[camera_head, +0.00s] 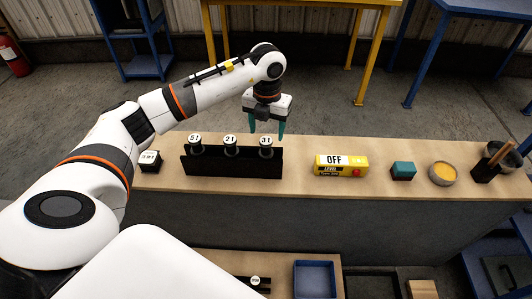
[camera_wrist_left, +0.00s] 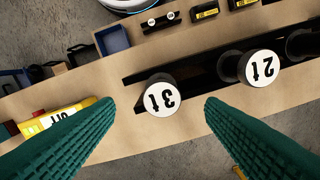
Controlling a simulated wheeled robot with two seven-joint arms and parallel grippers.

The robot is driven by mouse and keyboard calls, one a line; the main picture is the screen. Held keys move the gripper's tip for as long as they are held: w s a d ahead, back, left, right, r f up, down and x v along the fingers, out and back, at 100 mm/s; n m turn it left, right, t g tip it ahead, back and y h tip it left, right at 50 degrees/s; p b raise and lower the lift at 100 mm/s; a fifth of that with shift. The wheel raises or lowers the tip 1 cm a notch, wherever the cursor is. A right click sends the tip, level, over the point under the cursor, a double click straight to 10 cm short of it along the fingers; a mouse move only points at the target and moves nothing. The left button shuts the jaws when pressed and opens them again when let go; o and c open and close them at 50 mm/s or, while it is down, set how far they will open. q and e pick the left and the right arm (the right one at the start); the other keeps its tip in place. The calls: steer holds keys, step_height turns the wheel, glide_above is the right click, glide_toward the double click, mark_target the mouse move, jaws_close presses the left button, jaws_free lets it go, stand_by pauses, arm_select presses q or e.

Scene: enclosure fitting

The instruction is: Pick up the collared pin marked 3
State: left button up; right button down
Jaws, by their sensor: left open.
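The pin marked 3 (camera_head: 266,141) has a white round top, its 3 followed by a stroke. It stands upright at the right end of a black rack (camera_head: 232,167). In the left wrist view this pin (camera_wrist_left: 161,95) lies between my fingers in the picture, below the tips. My left gripper (camera_head: 267,130) is open and empty, pointing down above and just behind that pin. Two similar pins, marked 2 (camera_head: 230,139) and 5 (camera_head: 195,138), stand to its left in the rack. The pins' collars and lower parts are mostly hidden. My right gripper is not in view.
Right of the rack on the bench (camera_head: 300,185) are a yellow OFF box (camera_head: 340,166), a teal block (camera_head: 403,170), a bowl with yellow contents (camera_head: 442,173) and a dark holder (camera_head: 486,170). The bench between rack and yellow box is clear.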

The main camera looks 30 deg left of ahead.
mark_target(266, 140)
arm_select(q)
step_height(266, 140, down, 7)
steer(key=shift+a+f+p, duration=0.1)
steer(key=shift+f+p, duration=0.05)
steer(key=shift+p, duration=0.35)
steer(key=shift+c, duration=0.5)
jaws_close()
